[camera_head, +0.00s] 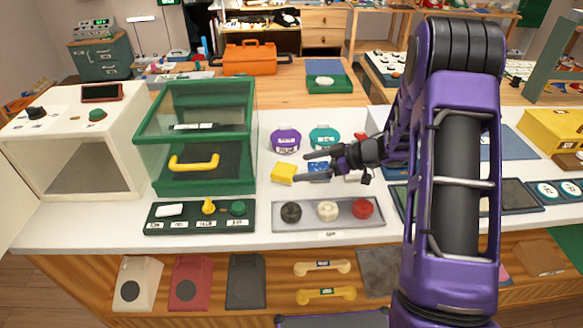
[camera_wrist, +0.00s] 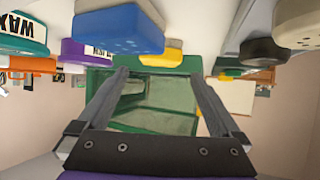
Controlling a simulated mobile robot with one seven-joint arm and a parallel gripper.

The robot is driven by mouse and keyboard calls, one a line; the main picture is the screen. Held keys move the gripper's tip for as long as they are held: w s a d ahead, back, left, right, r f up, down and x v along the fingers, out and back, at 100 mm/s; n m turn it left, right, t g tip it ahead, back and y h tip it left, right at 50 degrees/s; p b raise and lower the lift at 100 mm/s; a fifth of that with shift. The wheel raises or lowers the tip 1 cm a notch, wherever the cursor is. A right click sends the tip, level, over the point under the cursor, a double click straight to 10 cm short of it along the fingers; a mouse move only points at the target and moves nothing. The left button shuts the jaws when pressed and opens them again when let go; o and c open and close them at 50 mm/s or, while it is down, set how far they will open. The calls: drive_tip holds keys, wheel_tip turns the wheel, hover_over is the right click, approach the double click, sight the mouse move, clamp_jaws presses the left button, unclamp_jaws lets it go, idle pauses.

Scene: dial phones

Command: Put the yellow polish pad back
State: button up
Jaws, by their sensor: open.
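The yellow polish pad (camera_head: 284,172) is a small block on the white counter, left of the blue pad (camera_head: 319,167). My gripper (camera_head: 302,168) is open and empty, its fingers pointing left over the blue pad, with the tips just right of the yellow pad. In the wrist view, which looks upside down, the yellow pad (camera_wrist: 161,53) shows beyond and between the fingers (camera_wrist: 160,80), and the blue pad (camera_wrist: 118,28) shows large at upper left. A purple tin (camera_head: 285,140), its label partly readable, and a teal tin (camera_head: 323,137) labelled WAX stand behind the pads.
A green glass-fronted cabinet (camera_head: 189,187) with a yellow handle stands left of the pads. In front are a grey tray (camera_head: 327,226) with black, cream and red round pieces and a dark green tray (camera_head: 188,229). My forearm hides part of the counter at right.

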drive_tip(key=shift+v, duration=2.25)
